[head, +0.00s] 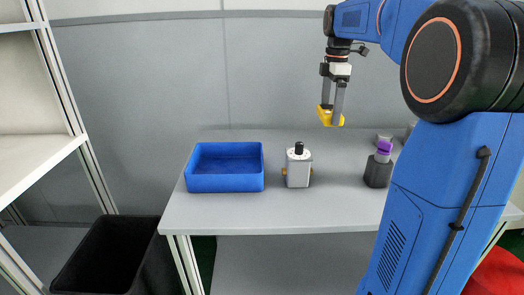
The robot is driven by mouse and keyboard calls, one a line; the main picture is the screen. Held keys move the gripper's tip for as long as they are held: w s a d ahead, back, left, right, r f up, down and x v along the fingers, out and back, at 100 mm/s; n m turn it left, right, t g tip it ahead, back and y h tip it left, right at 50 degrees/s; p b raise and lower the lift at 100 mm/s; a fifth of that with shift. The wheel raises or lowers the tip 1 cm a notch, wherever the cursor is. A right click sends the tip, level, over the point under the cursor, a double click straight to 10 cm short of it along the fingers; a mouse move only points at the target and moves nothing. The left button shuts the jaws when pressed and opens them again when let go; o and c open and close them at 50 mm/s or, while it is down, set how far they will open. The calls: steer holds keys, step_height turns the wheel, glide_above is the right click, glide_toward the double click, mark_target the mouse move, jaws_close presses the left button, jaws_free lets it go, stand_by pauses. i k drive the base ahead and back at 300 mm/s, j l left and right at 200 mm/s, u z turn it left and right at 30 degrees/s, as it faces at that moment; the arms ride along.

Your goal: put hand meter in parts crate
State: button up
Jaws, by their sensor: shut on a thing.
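The hand meter (329,118), a small yellow thing, is between the fingertips of my gripper (333,107). My gripper points down and is shut on it, holding it up in the air above the back part of the table. The parts crate (225,184) is an open blue box on the left part of the table. It stands to the left of and lower than my gripper, and its visible inside looks empty.
A grey-white device with a black knob (298,166) stands right of the crate on the table (270,215). A dark cup with a purple-topped thing (378,172) stands farther right, near my arm. A black bin (110,255) is on the floor at left, below white shelves (38,150).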

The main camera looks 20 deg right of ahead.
mark_target(228, 172)
steer(key=j, duration=0.6)
steer(key=k+j, duration=0.15)
steer(key=j, duration=1)
steer(key=k, duration=0.05)
